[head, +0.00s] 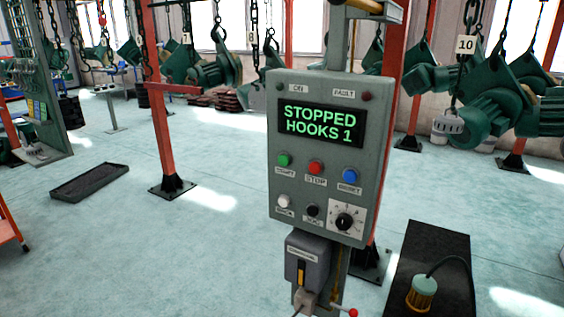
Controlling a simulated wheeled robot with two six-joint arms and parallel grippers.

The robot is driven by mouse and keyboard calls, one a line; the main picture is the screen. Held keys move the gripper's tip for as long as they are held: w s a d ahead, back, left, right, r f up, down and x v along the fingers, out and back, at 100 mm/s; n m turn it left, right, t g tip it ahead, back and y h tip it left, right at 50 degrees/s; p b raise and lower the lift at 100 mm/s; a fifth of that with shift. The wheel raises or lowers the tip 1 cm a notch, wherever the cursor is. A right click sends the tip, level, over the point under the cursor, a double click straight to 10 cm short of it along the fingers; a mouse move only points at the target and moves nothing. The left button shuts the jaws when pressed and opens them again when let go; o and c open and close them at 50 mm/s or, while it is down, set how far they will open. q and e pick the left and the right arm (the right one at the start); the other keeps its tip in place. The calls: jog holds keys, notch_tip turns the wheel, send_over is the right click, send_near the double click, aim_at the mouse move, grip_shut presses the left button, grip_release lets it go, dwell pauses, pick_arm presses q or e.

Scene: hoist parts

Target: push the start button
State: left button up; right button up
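A grey control panel (270,120) stands on a post in the middle of the head view, tilted slightly. The green start button (283,160) is at the left of its upper button row, above a small label. The red stop button (316,167) and the blue reset button (350,175) sit to its right. The screen (320,122) reads "STOPPED HOOKS 1" in green letters. Nothing covers the start button. Neither of my grippers shows in this view.
Below are a white button (284,201), a black button (313,210) and a rotary knob (344,221). A grey switch box (307,257) hangs under the panel. Green hoist parts (487,100) hang behind. A dark mat (440,245) lies at right; the floor left is mostly clear.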

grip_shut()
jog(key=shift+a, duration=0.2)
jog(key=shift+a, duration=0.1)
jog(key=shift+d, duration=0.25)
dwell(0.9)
